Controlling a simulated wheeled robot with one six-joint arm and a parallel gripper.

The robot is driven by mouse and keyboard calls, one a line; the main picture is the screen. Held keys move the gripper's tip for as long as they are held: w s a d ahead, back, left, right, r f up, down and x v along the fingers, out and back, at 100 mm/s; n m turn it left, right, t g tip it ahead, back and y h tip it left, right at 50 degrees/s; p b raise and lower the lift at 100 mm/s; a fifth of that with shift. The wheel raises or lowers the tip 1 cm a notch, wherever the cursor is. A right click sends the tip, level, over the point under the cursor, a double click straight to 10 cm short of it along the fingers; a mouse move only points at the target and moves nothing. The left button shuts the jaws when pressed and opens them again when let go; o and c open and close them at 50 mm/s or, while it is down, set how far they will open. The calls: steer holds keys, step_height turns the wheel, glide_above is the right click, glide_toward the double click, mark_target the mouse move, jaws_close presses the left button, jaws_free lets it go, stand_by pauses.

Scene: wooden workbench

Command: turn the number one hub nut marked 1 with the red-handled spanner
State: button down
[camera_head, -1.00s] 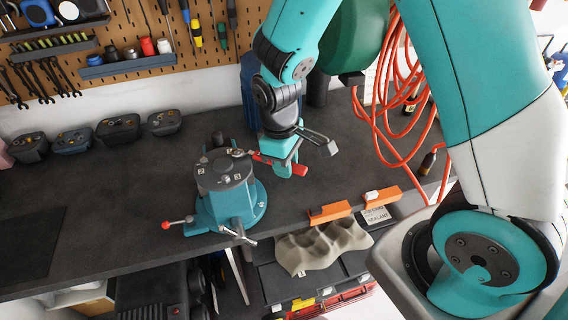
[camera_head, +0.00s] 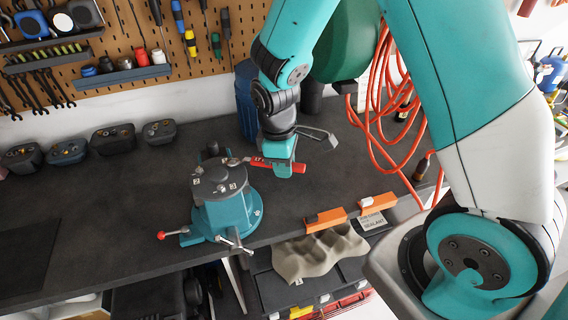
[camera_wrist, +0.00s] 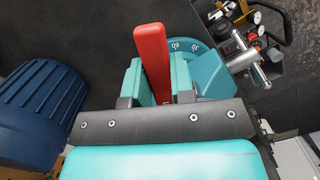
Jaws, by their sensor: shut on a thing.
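My gripper (camera_head: 278,166) is shut on the red-handled spanner (camera_head: 262,162), holding it by the handle above the bench. In the wrist view the red handle (camera_wrist: 152,58) stands between the teal jaws of my gripper (camera_wrist: 155,82). The spanner's metal head (camera_head: 237,160) points left and lies at the right edge of the hub's grey top (camera_head: 218,180). Several small nuts with white marks sit on that top. I cannot read which is marked 1, nor tell whether the spanner's head is around a nut. The hub stands on a teal vise-like base (camera_head: 228,212).
A red-tipped lever (camera_head: 172,234) and a metal T-handle (camera_head: 234,240) stick out from the base. A blue ribbed bin (camera_head: 246,100) is behind my gripper; it also shows in the wrist view (camera_wrist: 42,108). Orange brackets (camera_head: 326,219) line the bench's front edge.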

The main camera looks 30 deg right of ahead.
steer(key=shift+w+d+n, duration=0.65)
steer(key=shift+w+n, duration=0.3)
steer(key=shift+n, duration=0.15)
steer(key=shift+w+d+n+p, duration=0.2)
steer(key=shift+w+d+n, duration=0.05)
steer(key=shift+w+n, duration=0.35)
steer(key=shift+w+d+n+p, duration=0.15)
steer(key=shift+w+d+n, duration=0.1)
steer(key=shift+w+n, duration=0.3)
steer(key=shift+w+d+n+t, duration=0.15)
steer(key=shift+w+n+t, duration=0.05)
steer(key=shift+w+n, duration=0.4)
steer(key=shift+w+d+n+t, duration=0.1)
steer(key=shift+w+n+t, duration=0.1)
steer(key=shift+w+n, duration=0.4)
steer(key=shift+s+a+m, duration=0.1)
steer(key=shift+s+m, duration=0.55)
